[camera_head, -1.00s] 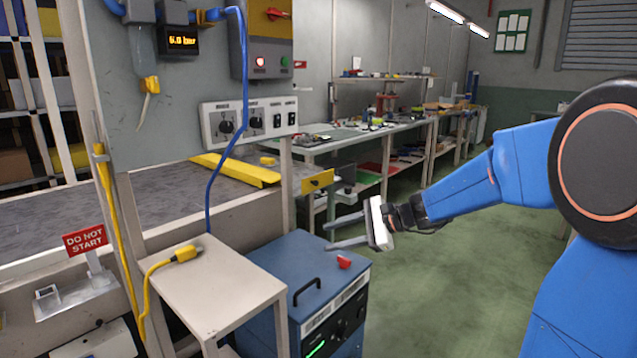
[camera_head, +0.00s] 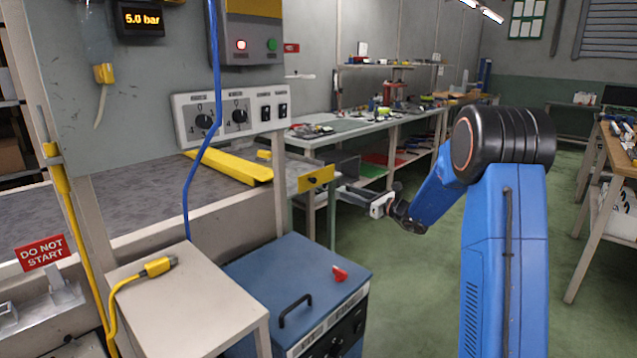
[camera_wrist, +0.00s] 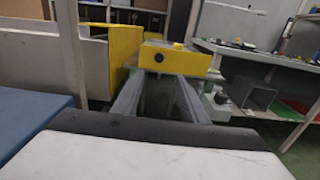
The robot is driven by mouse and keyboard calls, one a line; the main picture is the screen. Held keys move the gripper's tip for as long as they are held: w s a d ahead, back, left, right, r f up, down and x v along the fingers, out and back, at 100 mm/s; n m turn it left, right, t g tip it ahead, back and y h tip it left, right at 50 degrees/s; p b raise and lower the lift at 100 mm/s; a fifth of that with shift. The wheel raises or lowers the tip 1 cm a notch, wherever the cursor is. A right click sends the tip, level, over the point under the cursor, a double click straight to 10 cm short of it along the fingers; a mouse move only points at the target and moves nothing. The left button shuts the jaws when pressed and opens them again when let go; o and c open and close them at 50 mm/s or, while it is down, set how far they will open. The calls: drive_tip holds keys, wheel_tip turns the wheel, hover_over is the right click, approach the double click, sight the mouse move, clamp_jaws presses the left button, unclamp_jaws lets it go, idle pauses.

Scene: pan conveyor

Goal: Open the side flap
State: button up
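A yellow plate with a dark round spot (camera_head: 316,180), apparently the side flap, stands upright at the conveyor's right end in the head view. In the wrist view this yellow plate (camera_wrist: 180,62) faces me straight ahead, past my fingers. My gripper (camera_head: 350,192) is just right of the plate in the head view, pointing left. In the wrist view my gripper (camera_wrist: 160,80) has its two grey fingers apart with nothing between them. I cannot tell whether the fingertips touch the plate. The plate looks shut, though its hinge is not clear.
A blue cabinet (camera_head: 250,275) with a black handle and red switch stands below and left of my gripper. A beige stand (camera_head: 185,310) holds a yellow plug (camera_head: 160,265). A long yellow guard (camera_head: 230,168) lies on the conveyor. A workbench (camera_head: 350,138) stands behind; green floor is open.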

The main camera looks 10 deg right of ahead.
sight(315, 181)
drive_tip(key=x, duration=1.6)
drive_tip(key=shift+w+a+f, duration=0.1)
drive_tip(key=shift+w+a, duration=0.1)
clamp_jaws()
